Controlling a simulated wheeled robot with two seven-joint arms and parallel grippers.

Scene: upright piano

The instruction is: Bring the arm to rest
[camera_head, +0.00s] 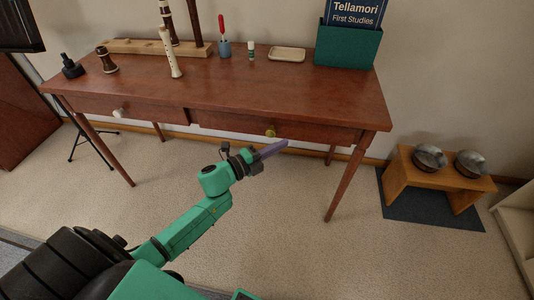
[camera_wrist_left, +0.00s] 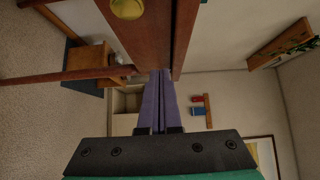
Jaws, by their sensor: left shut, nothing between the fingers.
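My left arm is green and reaches in from the lower left of the head view. My left gripper (camera_head: 283,147) has purple fingers and points right, in front of and below the front edge of the wooden table (camera_head: 260,88). In the left wrist view its fingers (camera_wrist_left: 160,75) lie side by side, shut and empty. The yellow drawer knob (camera_head: 270,132) is close to the fingers in the head view. It also shows at the top of the left wrist view (camera_wrist_left: 127,8). My right gripper is in neither view.
A low stand with two bowls (camera_head: 439,177) is at right. The carpet in front is clear.

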